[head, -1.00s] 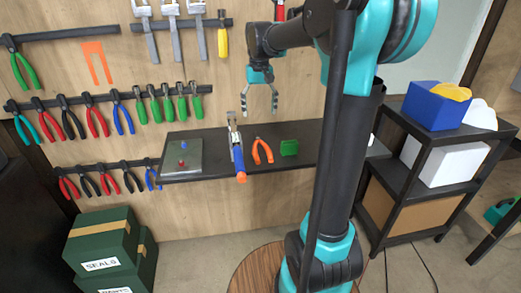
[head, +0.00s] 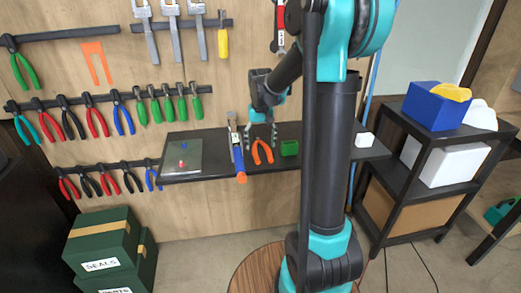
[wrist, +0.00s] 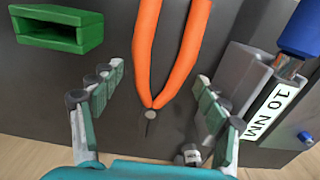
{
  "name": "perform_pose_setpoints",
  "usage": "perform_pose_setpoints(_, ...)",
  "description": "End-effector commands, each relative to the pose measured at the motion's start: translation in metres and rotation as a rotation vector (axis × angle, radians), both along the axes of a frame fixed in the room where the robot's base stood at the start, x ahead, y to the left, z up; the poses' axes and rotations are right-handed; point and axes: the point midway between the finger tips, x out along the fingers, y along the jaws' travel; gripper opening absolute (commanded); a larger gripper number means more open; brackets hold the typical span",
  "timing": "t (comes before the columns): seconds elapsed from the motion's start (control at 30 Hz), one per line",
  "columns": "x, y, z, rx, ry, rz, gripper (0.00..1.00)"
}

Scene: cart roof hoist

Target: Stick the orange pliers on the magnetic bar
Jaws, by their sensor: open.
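The orange pliers (head: 263,153) lie flat on the dark shelf. In the wrist view the orange pliers (wrist: 143,45) show handles spreading toward the top and dark jaws pointing toward my palm. My gripper (head: 262,136) is low over the shelf at the pliers. In the wrist view the open fingers of my gripper (wrist: 156,82) stand on either side of the pliers, with gaps on both sides. The upper-left magnetic bar (head: 80,34) on the wall holds green pliers (head: 24,72). An orange pliers-shaped outline (head: 97,62) is on the wall below that bar.
A grey block labelled 10 NM (wrist: 262,100) is close to one finger. Other bars hold several tools.

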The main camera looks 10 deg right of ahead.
Motion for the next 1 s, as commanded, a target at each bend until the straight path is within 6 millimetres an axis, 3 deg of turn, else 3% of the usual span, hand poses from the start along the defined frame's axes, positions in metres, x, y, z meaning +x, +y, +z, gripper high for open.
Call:
perform_pose_setpoints(0.33,-0.0003,0.0,-0.0087,0.0,0.0,0.0,0.75)
perform_pose_setpoints(0.83,-0.0002,0.0,-0.0084,0.0,0.0,0.0,0.13)
perform_pose_setpoints(1.0,-0.0002,0.0,-0.0083,0.0,0.0,0.0,0.13)
